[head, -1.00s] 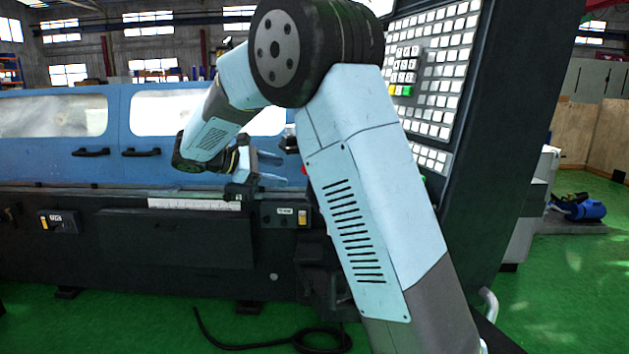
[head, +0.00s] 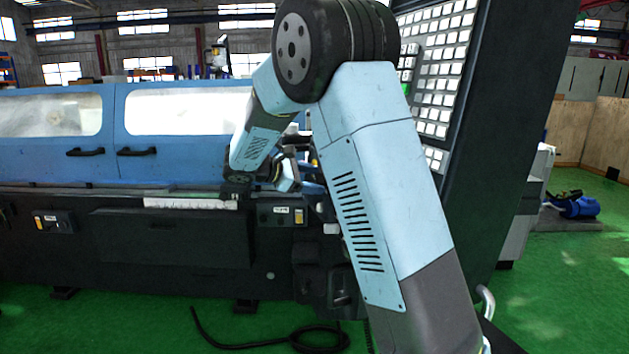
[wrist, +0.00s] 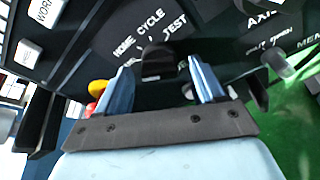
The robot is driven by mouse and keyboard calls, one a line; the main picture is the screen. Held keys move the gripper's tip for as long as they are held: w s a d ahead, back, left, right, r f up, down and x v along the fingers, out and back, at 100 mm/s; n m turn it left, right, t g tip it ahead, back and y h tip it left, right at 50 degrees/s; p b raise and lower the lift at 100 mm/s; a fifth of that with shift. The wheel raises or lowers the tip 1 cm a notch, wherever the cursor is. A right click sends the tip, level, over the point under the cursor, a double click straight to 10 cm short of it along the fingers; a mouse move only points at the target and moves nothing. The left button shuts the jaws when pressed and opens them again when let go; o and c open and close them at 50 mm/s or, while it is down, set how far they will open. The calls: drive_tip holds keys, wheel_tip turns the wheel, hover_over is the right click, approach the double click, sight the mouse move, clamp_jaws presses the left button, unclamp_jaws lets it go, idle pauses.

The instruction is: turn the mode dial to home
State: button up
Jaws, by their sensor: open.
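The mode dial (wrist: 158,64) is a black knob on the dark control panel in the wrist view. Labels HOME, CYCLE and TEST stand around it, HOME to its upper left. My gripper (wrist: 162,66) is open, one blue finger on each side of the knob. I cannot tell whether the fingers touch it, and the dial's pointer is not clear. In the head view my gripper (head: 312,186) is partly hidden behind my own arm, and the dial cannot be seen there.
A second knob (wrist: 278,66) near AXIS and MEM labels is right of the gripper. A yellow button (wrist: 98,86) and a red one lie close to the left finger. White keys (wrist: 28,52) are at upper left. The keypad panel (head: 440,70) stands behind my arm.

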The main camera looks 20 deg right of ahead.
drive_tip(key=shift+d+f, duration=0.1)
drive_tip(key=shift+d, duration=0.25)
drive_tip(key=c, duration=1)
drive_tip(key=shift+c, duration=0.2)
drive_tip(key=shift+m, duration=0.4)
drive_tip(key=m+t, duration=0.1)
drive_tip(key=m, duration=0.2)
drive_tip(key=shift+f+m, duration=0.1)
drive_tip(key=shift+m, duration=0.3)
drive_tip(key=shift+m+h, duration=0.4)
drive_tip(key=shift+m, duration=0.7)
drive_tip(key=shift+s+f, duration=0.1)
